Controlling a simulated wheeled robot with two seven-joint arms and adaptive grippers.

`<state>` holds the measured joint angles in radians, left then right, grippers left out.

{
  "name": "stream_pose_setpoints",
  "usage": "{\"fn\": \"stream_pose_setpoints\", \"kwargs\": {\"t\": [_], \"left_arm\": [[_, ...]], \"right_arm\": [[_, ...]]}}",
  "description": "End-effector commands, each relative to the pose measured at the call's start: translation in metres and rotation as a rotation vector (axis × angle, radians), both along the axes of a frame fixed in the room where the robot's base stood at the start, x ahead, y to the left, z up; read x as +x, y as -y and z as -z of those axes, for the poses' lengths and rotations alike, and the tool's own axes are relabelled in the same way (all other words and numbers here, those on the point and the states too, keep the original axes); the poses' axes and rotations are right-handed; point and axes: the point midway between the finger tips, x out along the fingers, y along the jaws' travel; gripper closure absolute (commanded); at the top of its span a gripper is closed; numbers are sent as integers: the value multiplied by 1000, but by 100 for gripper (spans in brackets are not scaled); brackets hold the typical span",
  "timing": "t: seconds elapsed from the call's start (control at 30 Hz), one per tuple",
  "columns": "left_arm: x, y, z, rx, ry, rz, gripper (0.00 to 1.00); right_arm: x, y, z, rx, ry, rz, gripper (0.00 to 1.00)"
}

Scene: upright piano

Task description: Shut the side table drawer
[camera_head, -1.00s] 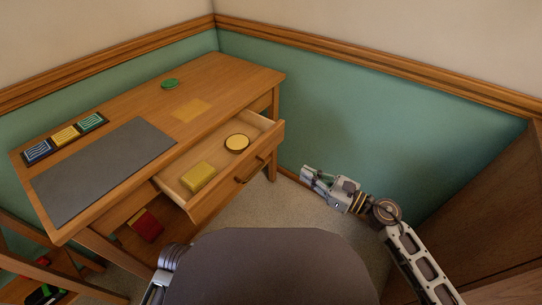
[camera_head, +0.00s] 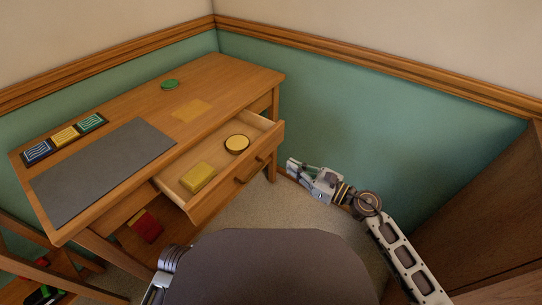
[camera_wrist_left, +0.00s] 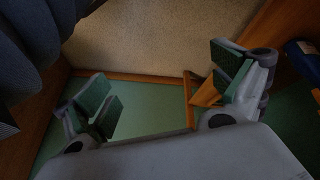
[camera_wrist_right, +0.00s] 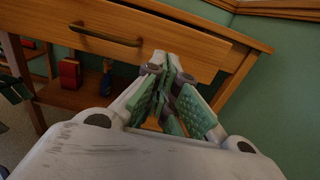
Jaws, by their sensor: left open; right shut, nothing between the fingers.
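The side table (camera_head: 215,82) is wooden and stands in the corner. Its drawer (camera_head: 238,180) is pulled out toward me. Inside lie a yellow block (camera_head: 198,177) and a round yellow-topped tin (camera_head: 237,144). My right gripper (camera_head: 291,165) is shut and empty, to the right of the drawer front and apart from it in the head view. In the right wrist view, its fingers (camera_wrist_right: 172,75) point toward the drawer front (camera_wrist_right: 165,45), right of the dark handle (camera_wrist_right: 105,35). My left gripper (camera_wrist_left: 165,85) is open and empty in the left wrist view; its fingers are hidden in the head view.
On the tabletop lie a grey mat (camera_head: 105,172), a green disc (camera_head: 169,84), a yellow sheet (camera_head: 190,110) and a strip of patterned tiles (camera_head: 66,136). A red object (camera_head: 147,226) sits on the lower shelf. A green wall (camera_head: 370,130) stands behind my right arm.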

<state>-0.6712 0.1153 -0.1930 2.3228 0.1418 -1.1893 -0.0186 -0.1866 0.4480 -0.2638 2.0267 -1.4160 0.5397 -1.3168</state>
Motion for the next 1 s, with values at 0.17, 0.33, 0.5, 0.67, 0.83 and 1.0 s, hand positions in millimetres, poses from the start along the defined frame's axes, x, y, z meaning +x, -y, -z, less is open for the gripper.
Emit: {"fn": "stream_pose_setpoints", "kwargs": {"t": [0.17,0.33,0.5,0.67,0.83,1.0], "left_arm": [[1,0,1,-2,4,-1,5],[1,1,3,-5,6,-2,5],[1,1,5,-8,6,-2,5],[1,2,9,-12,10,-3,5],[1,3,16,-18,14,-6,5],[0,4,18,-21,15,-6,5]], "right_arm": [[11,-14,-1,2,2,1,100],[21,-27,0,2,1,1,100],[31,-42,0,1,1,0,100],[41,-56,0,2,0,0,100],[48,-66,1,1,0,1,100],[52,-71,0,1,0,0,100]]}}
